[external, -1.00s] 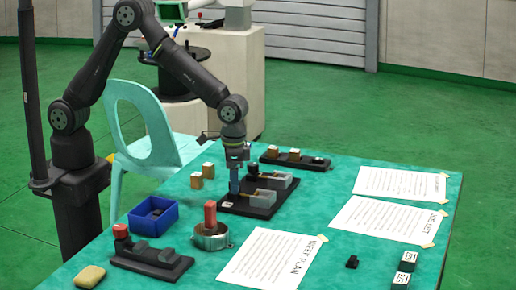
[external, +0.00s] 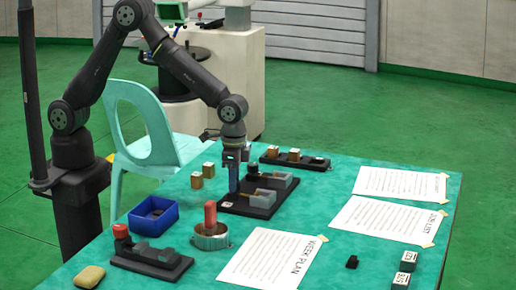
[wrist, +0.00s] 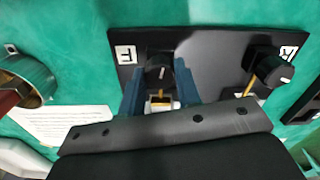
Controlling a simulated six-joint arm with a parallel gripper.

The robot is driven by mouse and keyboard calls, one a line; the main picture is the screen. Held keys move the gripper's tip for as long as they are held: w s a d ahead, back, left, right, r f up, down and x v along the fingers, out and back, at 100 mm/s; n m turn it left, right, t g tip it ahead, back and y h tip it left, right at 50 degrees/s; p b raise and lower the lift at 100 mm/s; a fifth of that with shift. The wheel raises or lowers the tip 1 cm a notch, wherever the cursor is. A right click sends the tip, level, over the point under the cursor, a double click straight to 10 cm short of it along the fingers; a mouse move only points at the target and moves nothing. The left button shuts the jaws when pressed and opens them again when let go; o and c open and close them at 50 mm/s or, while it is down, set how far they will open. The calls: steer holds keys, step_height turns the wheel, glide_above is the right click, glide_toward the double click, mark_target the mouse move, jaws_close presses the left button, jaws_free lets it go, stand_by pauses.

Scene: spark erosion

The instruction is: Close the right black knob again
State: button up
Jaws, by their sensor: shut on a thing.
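A black plate (wrist: 211,55) lies on the table with two black knobs on it. In the wrist view my gripper (wrist: 159,82) has its blue fingers on either side of the left knob (wrist: 159,68) and is shut on it. A yellow part shows just below this knob, between the fingers. The right knob (wrist: 270,65) in that view stands free, with a yellow pointer beside it. In the external view the same plate (external: 262,208) carries grey blocks (external: 275,180), and my gripper (external: 234,185) reaches straight down at its left edge, hiding the held knob.
A round metal holder (external: 210,241) with a red piece (external: 210,213) stands in front of the plate. A blue bin (external: 153,217) and a black base with a red knob (external: 121,231) are to the left. A rack (external: 295,160) is behind. Papers cover the right side.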

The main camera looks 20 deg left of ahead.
steer(key=m, duration=0.5)
steer(key=shift+m, duration=0.3)
steer(key=m, duration=1.3)
steer(key=shift+m, duration=0.3)
steer(key=o, duration=1)
steer(key=shift+c, duration=0.2)
steer(key=shift+r, duration=0.1)
step_height(320, 180, up, 17)
steer(key=shift+r, duration=0.15)
